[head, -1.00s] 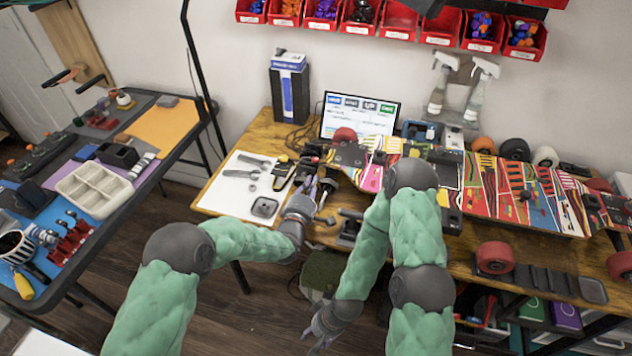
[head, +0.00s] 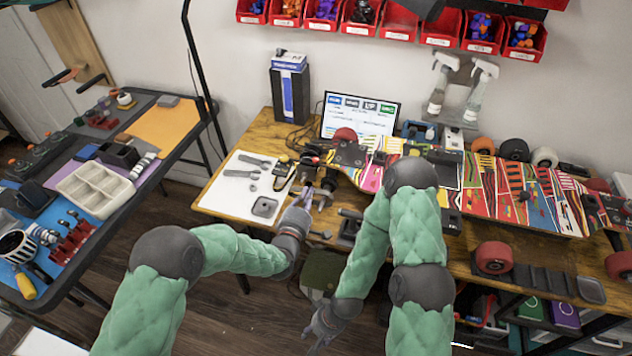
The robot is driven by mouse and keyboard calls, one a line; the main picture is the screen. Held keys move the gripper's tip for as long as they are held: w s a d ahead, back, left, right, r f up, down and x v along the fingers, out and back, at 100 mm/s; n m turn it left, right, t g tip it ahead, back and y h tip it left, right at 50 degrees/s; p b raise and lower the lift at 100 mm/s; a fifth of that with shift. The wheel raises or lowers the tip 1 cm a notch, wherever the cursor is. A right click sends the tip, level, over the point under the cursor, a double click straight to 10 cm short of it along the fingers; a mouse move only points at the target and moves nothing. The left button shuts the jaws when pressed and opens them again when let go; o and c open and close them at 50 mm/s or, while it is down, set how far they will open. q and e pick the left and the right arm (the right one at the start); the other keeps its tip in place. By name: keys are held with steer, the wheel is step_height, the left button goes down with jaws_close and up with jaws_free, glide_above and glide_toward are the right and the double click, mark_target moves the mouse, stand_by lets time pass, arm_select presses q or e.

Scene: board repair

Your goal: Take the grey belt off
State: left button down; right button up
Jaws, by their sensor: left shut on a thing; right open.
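The colourful skateboard (head: 365,165) lies on the wooden workbench, with its drive end and a dark grey wheel part (head: 328,182) at its left end. My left gripper (head: 314,194) is at this end, just in front of the wheel part. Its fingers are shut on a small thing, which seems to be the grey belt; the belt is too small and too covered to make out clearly. My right gripper (head: 318,336) is open and empty, hanging low in front of the bench.
A white mat (head: 232,190) with grey tools lies left of the skateboard. A laptop (head: 358,113) stands behind it. Loose wheels (head: 493,257) and a dark tray (head: 592,290) sit at the bench's front right. A side table (head: 150,175) with a parts tray stands at the left.

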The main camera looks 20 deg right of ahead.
arm_select(q)
steer(key=shift+p+v, duration=0.55)
steer(key=shift+v, duration=3.2)
steer(key=shift+r, duration=0.15)
steer(key=s+a+r+p, duration=0.3)
steer(key=s+r+p, duration=0.2)
steer(key=r, duration=0.1)
steer(key=shift+a+r+p, duration=0.2)
steer(key=shift+r+p, duration=0.15)
steer(key=shift+r, duration=0.05)
